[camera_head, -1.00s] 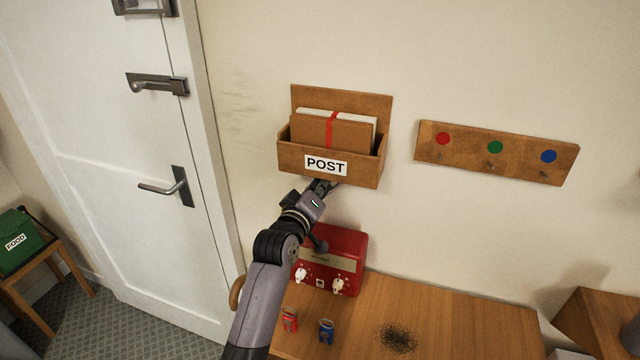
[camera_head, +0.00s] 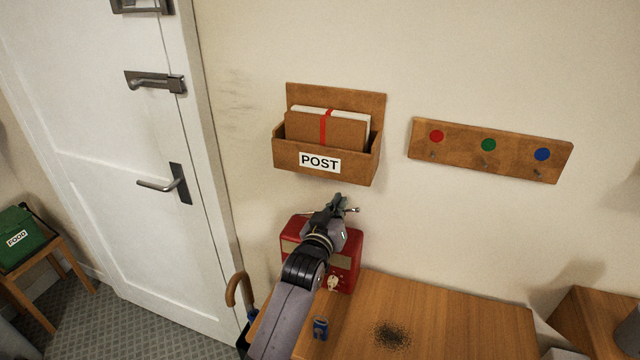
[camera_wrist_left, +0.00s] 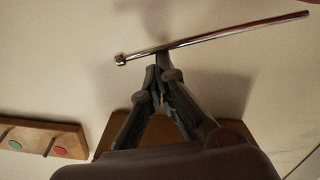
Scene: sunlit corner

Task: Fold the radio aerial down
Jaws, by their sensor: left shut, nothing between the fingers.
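The red radio (camera_head: 348,262) stands on the wooden table against the wall, its middle hidden by my left arm. Its aerial shows in the left wrist view as a thin chrome rod (camera_wrist_left: 235,32) with a small knob at its left end. In the head view a short end of the aerial (camera_head: 352,209) shows just right of my left gripper (camera_head: 338,202). My left gripper is shut and empty above the radio. In the left wrist view its fingertips (camera_wrist_left: 161,62) are right at the rod near its knob end; I cannot tell whether they touch. My right gripper is not in view.
The wooden POST box (camera_head: 326,160) hangs on the wall close above my gripper. A hook board (camera_head: 490,150) hangs to its right. A blue can (camera_head: 320,328) and a dark stain (camera_head: 392,335) are on the table (camera_head: 450,310). An umbrella handle (camera_head: 235,288) shows left of my arm.

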